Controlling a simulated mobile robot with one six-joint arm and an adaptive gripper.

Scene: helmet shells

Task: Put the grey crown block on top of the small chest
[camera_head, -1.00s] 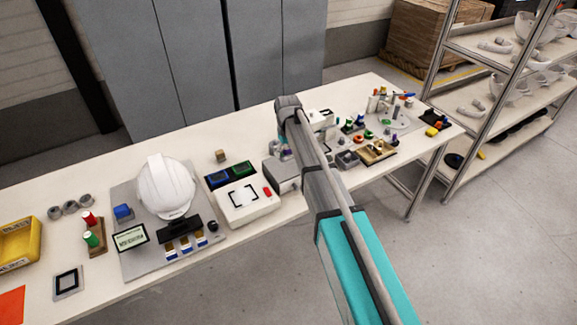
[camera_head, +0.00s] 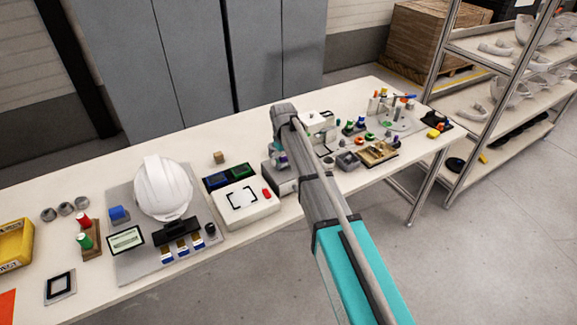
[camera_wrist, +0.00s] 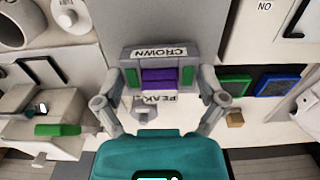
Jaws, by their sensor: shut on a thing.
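The grey crown block (camera_wrist: 160,54), with a white CROWN label, is between the fingers of my gripper (camera_wrist: 160,78) in the wrist view. A purple part and green patches show beside it. The fingers are shut on it. The small grey chest (camera_head: 284,187) stands on the bench in the head view, partly hidden by my arm. Its plain grey top (camera_wrist: 150,20) appears to be the surface beyond the block in the wrist view. The block overlaps this surface in the picture; I cannot tell whether they touch.
A white fixture (camera_head: 246,206) stands left of the chest, with a dark pad in blue and green (camera_head: 229,175) behind it. A small wooden cube (camera_head: 219,158) is farther back. A white helmet (camera_head: 163,188) stands farther left. Small parts crowd the right side.

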